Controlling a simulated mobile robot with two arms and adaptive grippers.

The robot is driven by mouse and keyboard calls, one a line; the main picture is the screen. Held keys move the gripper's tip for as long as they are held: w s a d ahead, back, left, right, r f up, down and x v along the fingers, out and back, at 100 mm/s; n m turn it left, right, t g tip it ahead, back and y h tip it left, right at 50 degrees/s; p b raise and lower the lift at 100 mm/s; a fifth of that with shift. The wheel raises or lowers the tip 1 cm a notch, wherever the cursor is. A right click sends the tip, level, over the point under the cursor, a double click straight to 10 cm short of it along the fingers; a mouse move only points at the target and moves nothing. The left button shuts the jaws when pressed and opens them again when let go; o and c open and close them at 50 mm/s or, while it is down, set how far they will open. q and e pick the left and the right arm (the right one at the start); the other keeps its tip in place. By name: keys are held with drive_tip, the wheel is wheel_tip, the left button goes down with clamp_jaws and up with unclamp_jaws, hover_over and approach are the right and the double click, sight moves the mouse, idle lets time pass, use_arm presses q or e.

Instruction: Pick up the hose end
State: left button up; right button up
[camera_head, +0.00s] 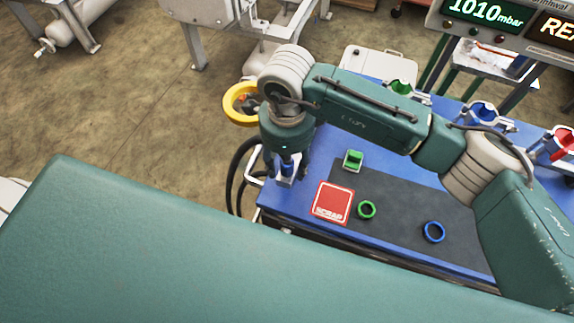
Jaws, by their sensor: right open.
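My right gripper (284,178) points down at the left edge of the blue table, with its fingers apart. A black hose (234,178) hangs in loops just left of the gripper, beside the table's edge. I cannot make out the hose end; the gripper and wrist cover part of that area. A yellow ring (238,104) shows left of my right wrist, with a dark part inside it that I cannot identify. My left gripper is not in view.
The blue table (297,211) bears a dark mat (395,203), a red scrap plate (333,203), a green ring (366,210), a blue ring (433,231) and a small green-topped block (353,160). Colored holders stand along its far side. A display (500,22) is at top right.

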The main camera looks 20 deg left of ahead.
drive_tip(key=shift+f, duration=0.2)
clamp_jaws()
drive_tip(key=shift+r, duration=0.15)
